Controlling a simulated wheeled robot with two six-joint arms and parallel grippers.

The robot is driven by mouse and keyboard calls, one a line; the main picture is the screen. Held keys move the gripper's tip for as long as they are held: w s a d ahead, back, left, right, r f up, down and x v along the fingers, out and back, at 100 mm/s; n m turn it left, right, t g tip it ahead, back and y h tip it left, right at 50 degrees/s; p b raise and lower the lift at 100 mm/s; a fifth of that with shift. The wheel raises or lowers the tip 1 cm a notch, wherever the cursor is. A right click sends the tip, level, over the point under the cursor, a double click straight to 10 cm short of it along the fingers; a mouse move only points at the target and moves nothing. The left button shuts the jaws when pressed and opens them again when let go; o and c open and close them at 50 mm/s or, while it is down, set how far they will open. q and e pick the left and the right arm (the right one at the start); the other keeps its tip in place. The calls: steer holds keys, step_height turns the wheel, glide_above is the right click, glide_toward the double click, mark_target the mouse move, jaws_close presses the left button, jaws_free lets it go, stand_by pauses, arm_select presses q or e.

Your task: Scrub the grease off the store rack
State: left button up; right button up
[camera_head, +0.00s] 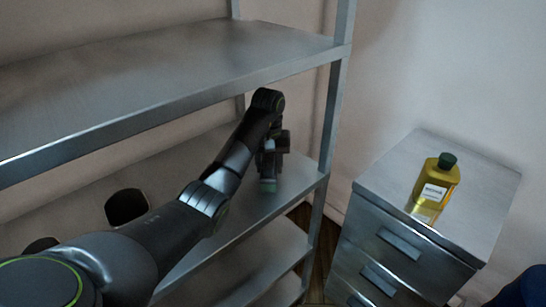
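The store rack is a grey metal shelf unit, with its upper shelf (170,75) across the left and middle of the head view. Its middle shelf (290,186) is lower, partly behind my arm. My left gripper (268,170) is under the upper shelf and points down at the middle shelf near its right end. It appears shut on a small grey-green block, perhaps a sponge (268,185), which is at or just above the shelf surface. Contact is unclear. No distinct grease patch can be made out. My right gripper is not in view.
A metal drawer cabinet (475,180) stands right of the rack, with a yellow bottle with a dark green cap (435,187) upright on top. Rack uprights (334,110) border the shelves. Dark rounded shapes (126,207) at lower left are unclear. A dark blue object (530,288) shows at bottom right.

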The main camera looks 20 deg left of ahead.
arm_select(q)
steer(key=shift+s+a+r+p, duration=0.2)
steer(key=shift+s+a+p, duration=0.15)
steer(key=shift+s+p, duration=0.3)
steer(key=shift+s+a+f+p, duration=0.1)
steer(key=shift+s+a+p, duration=0.15)
steer(key=shift+s+p, duration=0.4)
steer(key=shift+s+a+p, duration=0.25)
steer(key=shift+s+p, duration=0.35)
steer(key=shift+s+a+f, duration=0.1)
steer(key=shift+s+a, duration=0.15)
steer(key=shift+s, duration=0.35)
steer(key=shift+s+a+p, duration=0.25)
steer(key=shift+s+p, duration=0.5)
steer(key=shift+p, duration=0.2)
steer(key=shift+s+a+f+p, duration=0.1)
steer(key=shift+s+a+p, duration=0.1)
steer(key=shift+s, duration=0.25)
steer(key=shift+s+a+f+p, duration=0.1)
steer(key=shift+s+a+p, duration=0.1)
steer(key=shift+s, duration=0.25)
steer(key=shift+s+a+r+p, duration=0.15)
steer(key=shift+s+p, duration=0.15)
steer(key=shift+s, duration=0.15)
steer(key=shift+s+a+p, duration=0.15)
steer(key=shift+s+p, duration=0.1)
steer(key=shift+s, duration=0.15)
steer(key=shift+s+a, duration=0.35)
steer(key=shift+s, duration=0.35)
